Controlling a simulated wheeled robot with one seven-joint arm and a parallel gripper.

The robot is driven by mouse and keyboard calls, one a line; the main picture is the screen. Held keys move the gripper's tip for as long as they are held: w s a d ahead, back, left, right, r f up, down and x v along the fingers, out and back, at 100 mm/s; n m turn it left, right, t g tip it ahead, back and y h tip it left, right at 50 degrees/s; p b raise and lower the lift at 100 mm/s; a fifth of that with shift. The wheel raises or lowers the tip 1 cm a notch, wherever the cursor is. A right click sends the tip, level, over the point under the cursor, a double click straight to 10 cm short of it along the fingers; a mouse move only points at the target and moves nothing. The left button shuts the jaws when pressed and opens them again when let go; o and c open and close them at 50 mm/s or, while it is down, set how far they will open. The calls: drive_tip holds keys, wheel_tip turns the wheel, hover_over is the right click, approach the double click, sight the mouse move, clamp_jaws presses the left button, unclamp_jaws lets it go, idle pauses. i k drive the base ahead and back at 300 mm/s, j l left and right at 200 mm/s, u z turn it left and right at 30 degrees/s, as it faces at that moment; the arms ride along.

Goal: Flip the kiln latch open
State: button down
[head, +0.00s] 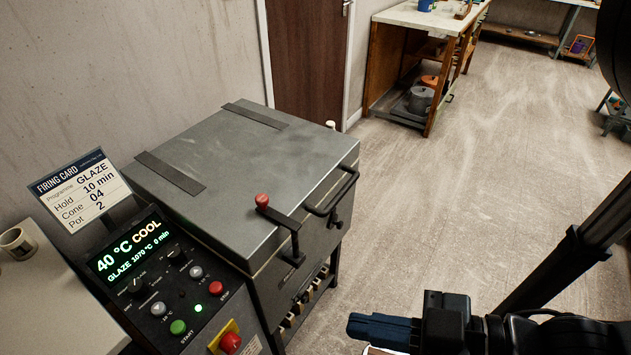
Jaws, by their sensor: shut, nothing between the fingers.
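The kiln (238,155) stands left of centre, a grey box with its flat lid down. My gripper (352,326) is at the bottom right, in front of the kiln and well apart from the latch. Its blue fingers point left, are shut and hold nothing.
A control panel (165,285) stands at the kiln's left, with a lit display reading 40 °C COOL and several buttons. A firing card (80,190) stands behind it. A mug (18,243) sits on a white counter. Open floor (470,170) lies right of the kiln, with a workbench (415,60) beyond.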

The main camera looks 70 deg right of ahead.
sight(262, 200)
drive_tip(key=z, duration=0.65)
drive_tip(key=k+l+z, duration=0.2)
drive_tip(key=l+z, duration=0.2)
drive_tip(key=k+l, duration=0.05)
drive_tip(key=l, duration=0.05)
